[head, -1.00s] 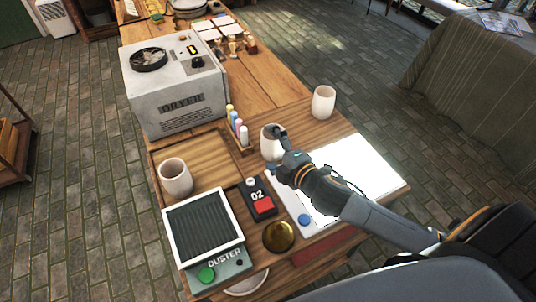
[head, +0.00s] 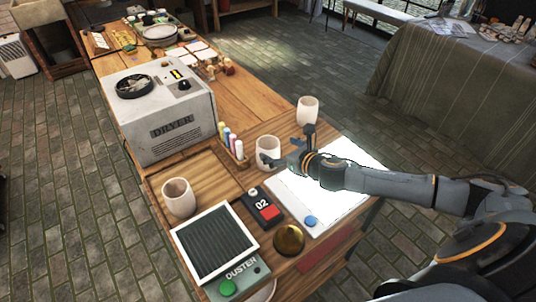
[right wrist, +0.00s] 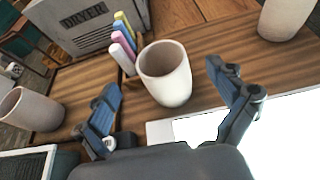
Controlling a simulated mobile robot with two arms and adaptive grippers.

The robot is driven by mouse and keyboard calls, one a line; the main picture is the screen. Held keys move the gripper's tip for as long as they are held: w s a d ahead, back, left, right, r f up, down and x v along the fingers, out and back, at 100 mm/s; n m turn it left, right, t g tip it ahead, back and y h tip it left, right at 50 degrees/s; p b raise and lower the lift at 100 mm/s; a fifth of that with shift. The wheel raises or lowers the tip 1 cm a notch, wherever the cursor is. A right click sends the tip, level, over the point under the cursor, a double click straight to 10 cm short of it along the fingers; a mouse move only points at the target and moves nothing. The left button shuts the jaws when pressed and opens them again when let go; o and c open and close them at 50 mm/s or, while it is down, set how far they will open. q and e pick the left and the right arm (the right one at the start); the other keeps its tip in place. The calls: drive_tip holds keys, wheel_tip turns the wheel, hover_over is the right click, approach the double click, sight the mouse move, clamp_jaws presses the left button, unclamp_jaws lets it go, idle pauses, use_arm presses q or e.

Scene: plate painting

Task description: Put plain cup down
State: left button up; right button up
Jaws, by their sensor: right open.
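Three plain off-white cups stand upright on the wooden table. The middle cup (head: 267,152) stands by the front of the pen holder; it also shows in the right wrist view (right wrist: 165,75). Another cup (head: 178,197) is at the left, behind the duster, and a third cup (head: 307,110) is at the back right. My right gripper (head: 288,147) is open and empty, its spread fingers pointing toward the middle cup. In the right wrist view (right wrist: 160,82) the cup stands beyond and between the fingertips, apart from them. My left gripper is out of view.
A dryer box (head: 160,115) stands behind the cups, with a holder of coloured pens (head: 231,145) beside it. A duster unit (head: 215,245), a device reading 02 (head: 264,207), a gold dome (head: 289,240) and a bright white panel (head: 300,205) lie in front.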

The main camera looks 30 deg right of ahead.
sight(262, 141)
drive_tip(key=shift+p+x, duration=0.5)
drive_tip(key=shift+x, duration=2.75)
drive_tip(key=shift+s+f, duration=0.1)
drive_tip(key=shift+c, duration=0.5)
drive_tip(key=c, duration=1.8)
